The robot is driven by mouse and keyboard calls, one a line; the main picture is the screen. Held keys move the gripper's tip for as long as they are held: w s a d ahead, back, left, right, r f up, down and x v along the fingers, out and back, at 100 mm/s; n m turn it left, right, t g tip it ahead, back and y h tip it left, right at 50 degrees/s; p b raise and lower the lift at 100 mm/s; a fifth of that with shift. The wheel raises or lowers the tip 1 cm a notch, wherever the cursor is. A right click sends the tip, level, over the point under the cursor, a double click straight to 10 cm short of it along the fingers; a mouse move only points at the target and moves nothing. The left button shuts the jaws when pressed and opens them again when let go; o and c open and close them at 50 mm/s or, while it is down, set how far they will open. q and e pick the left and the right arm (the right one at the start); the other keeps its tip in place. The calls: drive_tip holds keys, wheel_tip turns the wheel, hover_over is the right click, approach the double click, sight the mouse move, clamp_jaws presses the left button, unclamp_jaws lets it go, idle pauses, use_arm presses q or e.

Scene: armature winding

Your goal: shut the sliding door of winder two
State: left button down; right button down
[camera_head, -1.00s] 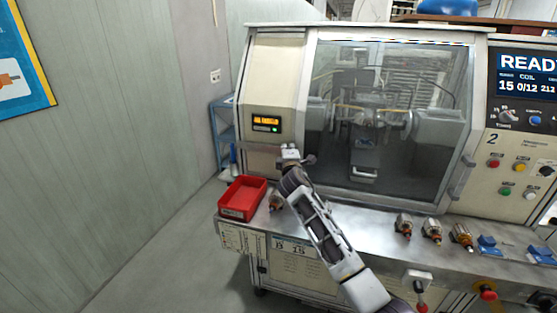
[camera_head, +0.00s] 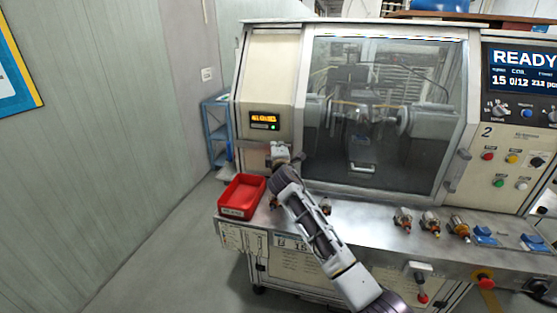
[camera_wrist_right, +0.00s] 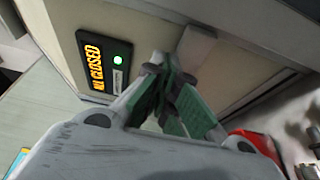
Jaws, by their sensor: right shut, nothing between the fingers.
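Winder two (camera_head: 490,110) stands ahead, marked with a 2 on its right panel. Its windowed sliding door (camera_head: 385,150) covers the winding bay, and a grey handle (camera_head: 457,170) is on the frame right of the glass. The amber display (camera_head: 264,121) on the left panel reads ALL CLOSED in the right wrist view (camera_wrist_right: 92,65), with a green light beside it. My right gripper (camera_head: 280,152) is shut and empty, in front of the left panel below the display. Its fingertips (camera_wrist_right: 168,75) are close to the panel; I cannot tell whether they touch it. My left gripper is out of view.
A red bin (camera_head: 241,197) sits on the left end of the steel ledge. Blue fixtures (camera_head: 484,236) and a red knob (camera_head: 483,278) are at the right. Floor is clear at left.

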drive_tip(key=s+b, duration=0.1)
drive_tip(key=s, duration=0.8)
idle(0.5)
drive_tip(key=shift+f, duration=0.1)
idle(0.4)
